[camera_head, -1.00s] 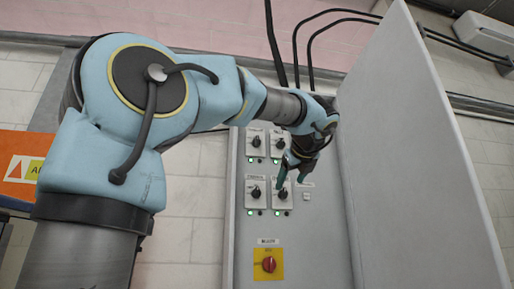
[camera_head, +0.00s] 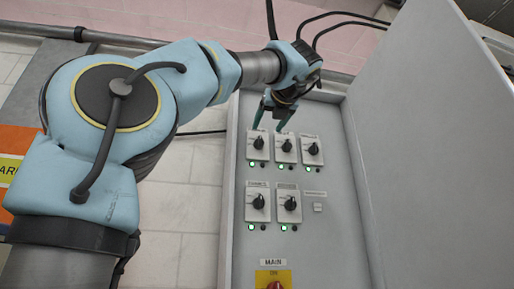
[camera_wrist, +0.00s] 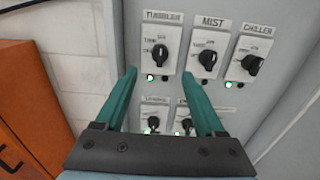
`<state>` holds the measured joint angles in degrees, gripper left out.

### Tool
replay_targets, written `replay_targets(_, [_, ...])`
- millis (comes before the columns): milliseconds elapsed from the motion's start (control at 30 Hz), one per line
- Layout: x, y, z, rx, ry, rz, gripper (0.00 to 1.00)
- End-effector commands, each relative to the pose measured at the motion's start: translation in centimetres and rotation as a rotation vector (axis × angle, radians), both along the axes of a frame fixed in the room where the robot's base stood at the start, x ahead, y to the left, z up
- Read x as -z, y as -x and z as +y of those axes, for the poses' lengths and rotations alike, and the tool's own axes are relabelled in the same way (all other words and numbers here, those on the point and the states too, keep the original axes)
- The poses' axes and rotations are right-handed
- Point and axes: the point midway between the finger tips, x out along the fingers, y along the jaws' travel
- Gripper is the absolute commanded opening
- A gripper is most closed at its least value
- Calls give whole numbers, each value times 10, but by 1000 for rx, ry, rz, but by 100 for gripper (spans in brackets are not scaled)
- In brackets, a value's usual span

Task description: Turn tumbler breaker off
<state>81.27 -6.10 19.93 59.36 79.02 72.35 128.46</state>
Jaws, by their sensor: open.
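The tumbler breaker (camera_wrist: 160,52) is a black rotary knob on a white plate labelled TUMBLER, at the top left of the switches in the wrist view. In the head view the tumbler breaker (camera_head: 258,143) is the leftmost of the top row. A green lamp (camera_wrist: 150,78) below it is lit. My gripper (camera_wrist: 159,75) is open and empty, its two teal fingers apart. In the wrist view the knob shows between and just beyond the fingertips. In the head view my gripper (camera_head: 269,124) is at the upper edge of the top row; contact cannot be told.
The mist (camera_wrist: 208,58) and chiller (camera_wrist: 252,64) switches stand to the right in the same row. Two more switches (camera_head: 258,203) sit below, with a red main switch (camera_head: 275,285) lower. The open cabinet door (camera_head: 425,150) rises at the right.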

Motion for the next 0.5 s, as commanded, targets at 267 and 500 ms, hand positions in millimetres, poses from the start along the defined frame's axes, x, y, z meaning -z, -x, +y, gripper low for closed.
replay_targets(267, [-4,-35,5,-3,-3,0,71])
replay_targets(500, [-4,-79,11,-2,-3,2,71])
